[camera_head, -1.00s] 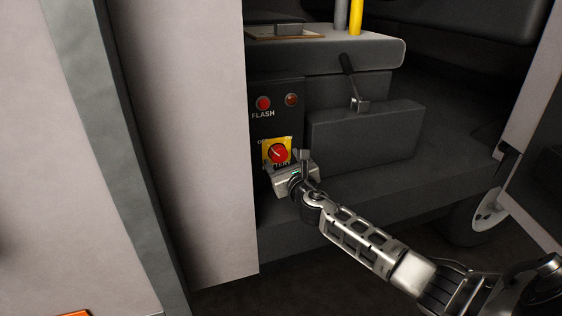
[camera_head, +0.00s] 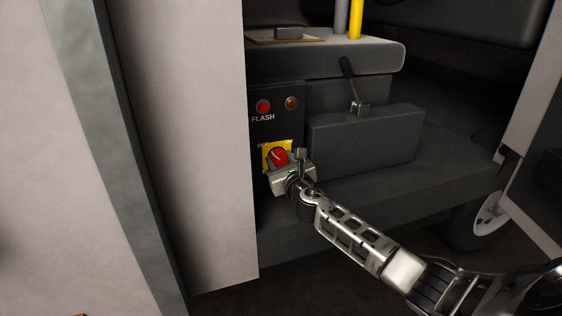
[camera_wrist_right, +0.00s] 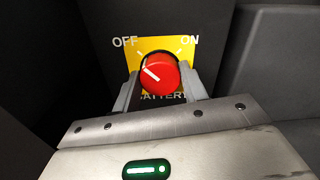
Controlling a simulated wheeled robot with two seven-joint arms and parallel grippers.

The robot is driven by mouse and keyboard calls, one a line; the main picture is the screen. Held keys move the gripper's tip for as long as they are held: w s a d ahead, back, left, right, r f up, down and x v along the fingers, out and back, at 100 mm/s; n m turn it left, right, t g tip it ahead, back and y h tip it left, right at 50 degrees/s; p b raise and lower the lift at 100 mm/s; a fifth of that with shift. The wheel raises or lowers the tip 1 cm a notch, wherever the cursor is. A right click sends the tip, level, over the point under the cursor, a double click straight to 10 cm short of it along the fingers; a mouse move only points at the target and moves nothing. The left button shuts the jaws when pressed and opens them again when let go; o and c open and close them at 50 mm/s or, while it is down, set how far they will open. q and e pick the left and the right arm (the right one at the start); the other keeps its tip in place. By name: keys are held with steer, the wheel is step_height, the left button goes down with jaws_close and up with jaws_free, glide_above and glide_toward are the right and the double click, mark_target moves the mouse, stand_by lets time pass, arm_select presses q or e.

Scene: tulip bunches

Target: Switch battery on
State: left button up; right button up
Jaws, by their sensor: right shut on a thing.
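The battery switch is a red round knob (camera_head: 278,156) on a yellow plate (camera_head: 268,148) low on the dark panel. In the right wrist view the knob (camera_wrist_right: 159,73) has a white mark pointing up and left, toward the OFF label (camera_wrist_right: 125,42). The ON label (camera_wrist_right: 190,40) is at the upper right. My right gripper (camera_wrist_right: 160,88) has one finger on each side of the knob and is shut on it. In the head view my right gripper (camera_head: 279,165) covers the lower part of the plate. My left gripper is not in view.
Above the switch are a red FLASH button (camera_head: 263,107) and a second red light (camera_head: 291,102). To the right, a black lever (camera_head: 352,85) stands by a dark box (camera_head: 365,140). A pale wall panel (camera_head: 190,150) is close on the left.

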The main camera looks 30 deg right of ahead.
steer(key=m, duration=0.8)
steer(key=shift+m+b, duration=0.3)
steer(key=shift+b, duration=0.05)
steer(key=m, duration=0.4)
steer(key=shift+f+m, duration=0.1)
steer(key=shift+m, duration=2.5)
